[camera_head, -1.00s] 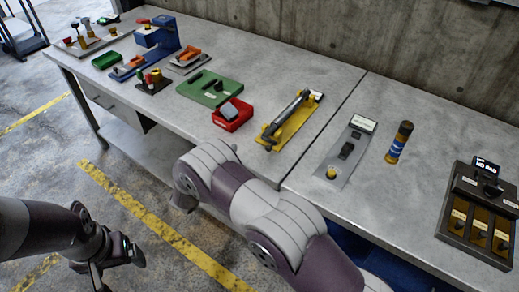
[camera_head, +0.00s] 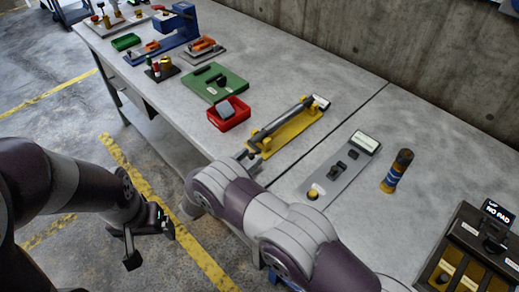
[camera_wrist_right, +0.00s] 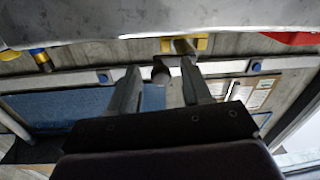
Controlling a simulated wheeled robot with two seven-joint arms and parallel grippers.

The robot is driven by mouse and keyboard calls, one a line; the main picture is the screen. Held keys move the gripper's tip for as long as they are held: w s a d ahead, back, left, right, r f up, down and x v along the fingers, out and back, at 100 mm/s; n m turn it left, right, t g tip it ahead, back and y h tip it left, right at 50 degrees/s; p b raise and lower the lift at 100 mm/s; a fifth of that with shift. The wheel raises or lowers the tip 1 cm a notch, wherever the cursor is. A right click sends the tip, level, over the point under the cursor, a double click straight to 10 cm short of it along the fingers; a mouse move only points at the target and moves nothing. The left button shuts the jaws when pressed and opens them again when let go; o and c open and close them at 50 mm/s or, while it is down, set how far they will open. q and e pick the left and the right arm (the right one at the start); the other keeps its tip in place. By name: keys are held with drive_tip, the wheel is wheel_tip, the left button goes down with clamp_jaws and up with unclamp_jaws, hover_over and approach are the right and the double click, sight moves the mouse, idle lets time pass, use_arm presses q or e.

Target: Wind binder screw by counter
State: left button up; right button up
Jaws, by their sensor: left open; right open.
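The yellow binder fixture (camera_head: 288,132) lies on the bench near the front edge, with a grey screw rod (camera_head: 275,125) along it. A small pale plate (camera_head: 321,102), perhaps the counter, is at its far end; no reading is legible. In the right wrist view, my right gripper (camera_wrist_right: 160,88) is open, and a round dark end (camera_wrist_right: 161,74), seemingly of the rod, appears between its fingers. Contact cannot be told. The yellow fixture (camera_wrist_right: 186,44) shows just above. My left gripper (camera_head: 150,246) is open and empty over the floor.
A red tray (camera_head: 229,114) and a green board (camera_head: 214,83) lie left of the fixture. A grey panel with a yellow button (camera_head: 313,193) and a dark cylinder with a blue band (camera_head: 397,171) are to its right. A dark compartment box (camera_head: 470,255) stands farther right.

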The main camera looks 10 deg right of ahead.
drive_tip(key=shift+w, duration=0.15)
drive_tip(key=shift+a, duration=0.1)
drive_tip(key=shift+s+r, duration=0.1)
drive_tip(key=shift+s, duration=0.1)
drive_tip(key=shift+c, duration=0.6)
clamp_jaws()
drive_tip(key=shift+f+m+b, duration=0.4)
drive_tip(key=shift+m+b, duration=0.1)
drive_tip(key=shift+b, duration=0.4)
drive_tip(key=m+b, duration=0.1)
drive_tip(key=b, duration=0.1)
drive_tip(key=f+m+b, duration=0.1)
drive_tip(key=m+b, duration=0.1)
drive_tip(key=shift+w+f+m+b, duration=0.15)
drive_tip(key=shift+f+m+b, duration=0.15)
drive_tip(key=shift+b, duration=0.1)
drive_tip(key=shift+w+a+f+m+b, duration=0.1)
drive_tip(key=shift+m+b, duration=0.55)
drive_tip(key=shift+b, duration=0.1)
drive_tip(key=shift+w+a+m+b, duration=0.1)
drive_tip(key=shift+m+b, duration=0.55)
drive_tip(key=shift+b, duration=0.05)
